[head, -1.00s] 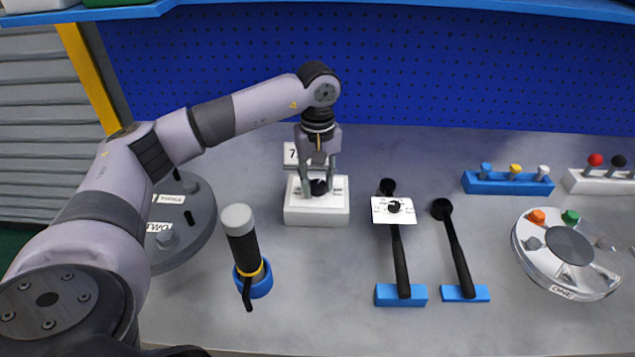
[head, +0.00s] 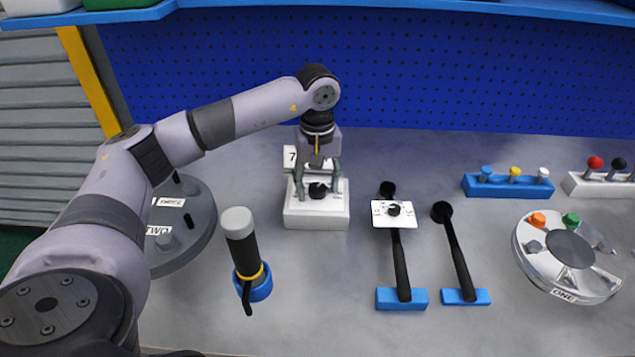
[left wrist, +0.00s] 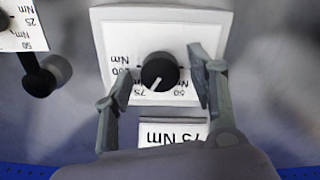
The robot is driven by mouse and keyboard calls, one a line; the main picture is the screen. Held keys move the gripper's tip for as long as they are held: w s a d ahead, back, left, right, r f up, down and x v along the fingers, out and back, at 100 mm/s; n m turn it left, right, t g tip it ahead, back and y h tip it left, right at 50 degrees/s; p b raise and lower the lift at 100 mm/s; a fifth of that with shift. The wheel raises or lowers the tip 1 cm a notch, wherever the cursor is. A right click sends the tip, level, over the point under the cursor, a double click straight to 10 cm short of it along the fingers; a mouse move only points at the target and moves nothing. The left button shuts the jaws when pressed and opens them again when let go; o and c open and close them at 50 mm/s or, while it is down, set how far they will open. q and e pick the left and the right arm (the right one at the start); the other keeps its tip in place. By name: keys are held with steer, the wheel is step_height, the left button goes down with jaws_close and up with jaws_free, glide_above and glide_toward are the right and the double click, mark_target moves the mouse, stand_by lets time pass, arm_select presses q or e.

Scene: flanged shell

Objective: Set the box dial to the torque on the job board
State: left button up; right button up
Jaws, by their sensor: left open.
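The white torque box (head: 317,216) stands on the bench, its black dial knob (left wrist: 160,72) on top. In the left wrist view the knob's white pointer line aims down and left, close to the 75 mark; 100 and 50 marks also show. The job board (head: 290,156) stands behind the box, partly hidden by my gripper; in the left wrist view it reads 75 Nm (left wrist: 172,133). My left gripper (head: 318,188) is open above the box, one finger on either side of the knob with gaps between. My right gripper is not in view.
Right of the box, a white dial card (head: 393,214) sits over a black-handled tool (head: 401,270), with another tool (head: 459,255) beside it. A grey-capped black tool (head: 242,240) stands in a blue ring at front left.

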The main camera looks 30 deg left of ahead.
mark_target(317, 187)
arm_select(q)
steer(key=shift+r, duration=0.1)
step_height(317, 187, up, 12)
stand_by(0.5)
stand_by(0.5)
